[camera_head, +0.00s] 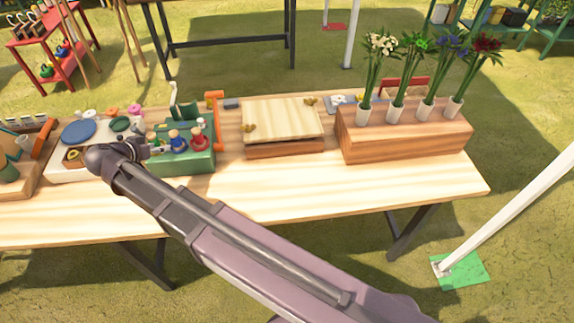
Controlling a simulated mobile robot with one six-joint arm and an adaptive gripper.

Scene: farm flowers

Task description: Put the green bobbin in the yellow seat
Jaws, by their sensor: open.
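A green block (190,167) stands on the wooden table and carries a blue bobbin-like piece (178,140) and a red one (198,138). A small green round piece (120,124), perhaps the green bobbin, lies on the white board behind my wrist. My gripper (150,148) is at the left edge of the green block, small and partly hidden by my wrist. It is open, and I see nothing held in it. I cannot make out the yellow seat clearly; part of the block's top is hidden by the gripper.
The white board (62,174) also holds a blue disc (79,132) and a pink ring (134,109). A lidded wooden box (283,118) and a flower planter (405,142) are to the right. The table's front strip (290,190) is clear.

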